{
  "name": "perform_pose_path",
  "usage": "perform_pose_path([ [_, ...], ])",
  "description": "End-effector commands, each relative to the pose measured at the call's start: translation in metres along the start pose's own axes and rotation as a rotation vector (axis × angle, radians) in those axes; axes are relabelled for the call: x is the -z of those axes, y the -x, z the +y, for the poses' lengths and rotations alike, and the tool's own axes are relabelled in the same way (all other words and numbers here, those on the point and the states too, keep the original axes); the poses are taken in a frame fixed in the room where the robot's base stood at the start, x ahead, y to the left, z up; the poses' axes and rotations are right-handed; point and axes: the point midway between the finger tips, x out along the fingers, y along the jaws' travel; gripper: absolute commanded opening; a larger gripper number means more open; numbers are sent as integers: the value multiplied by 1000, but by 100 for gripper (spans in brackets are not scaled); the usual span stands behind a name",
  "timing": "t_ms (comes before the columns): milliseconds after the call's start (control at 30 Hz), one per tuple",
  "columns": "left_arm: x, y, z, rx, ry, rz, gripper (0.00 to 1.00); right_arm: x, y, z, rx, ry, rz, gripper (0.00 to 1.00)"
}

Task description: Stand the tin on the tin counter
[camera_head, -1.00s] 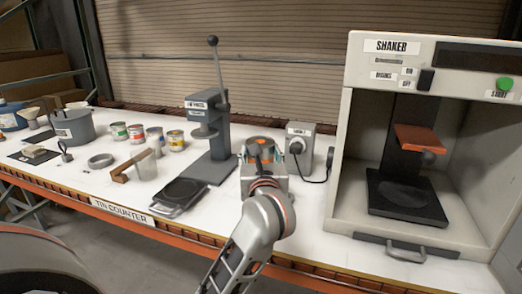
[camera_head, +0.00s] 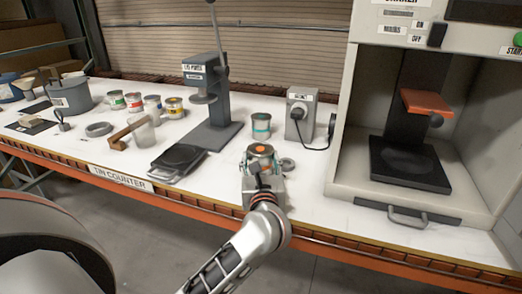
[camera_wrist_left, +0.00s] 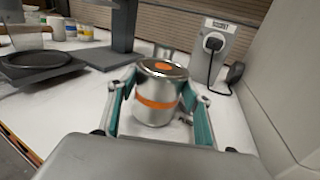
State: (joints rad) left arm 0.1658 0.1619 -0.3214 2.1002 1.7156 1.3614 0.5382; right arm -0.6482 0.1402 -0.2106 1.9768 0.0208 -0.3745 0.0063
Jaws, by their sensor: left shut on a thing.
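The tin (camera_head: 260,152) is silver with an orange dot on its lid. In the left wrist view the tin (camera_wrist_left: 152,105) also shows an orange band and looks upright. My left gripper (camera_head: 262,166) is shut on it, with teal-lined fingers on both sides in the left wrist view (camera_wrist_left: 158,112). It is over the front part of the white tin counter (camera_head: 225,185), right of the black pad. I cannot tell whether the tin's base touches the counter. My right gripper is not in view.
A teal-banded tin (camera_head: 261,126) stands just behind. A grey ring (camera_head: 287,164) lies to the right. A lid press (camera_head: 205,100) is at left and a grey socket box (camera_head: 300,115) behind. The shaker (camera_head: 345,150) bounds the right. Some counter between press and shaker is bare.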

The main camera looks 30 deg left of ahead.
Motion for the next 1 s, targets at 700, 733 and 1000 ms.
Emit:
perform_pose_path([
  [700, 10, 0, 0, 0, 1, -1, 66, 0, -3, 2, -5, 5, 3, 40],
  [733, 10, 0, 0, 0, 1, -1, 66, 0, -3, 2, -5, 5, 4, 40],
  [1000, 8, 0, 0, 0, 1, -2, 66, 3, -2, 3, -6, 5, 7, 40],
])
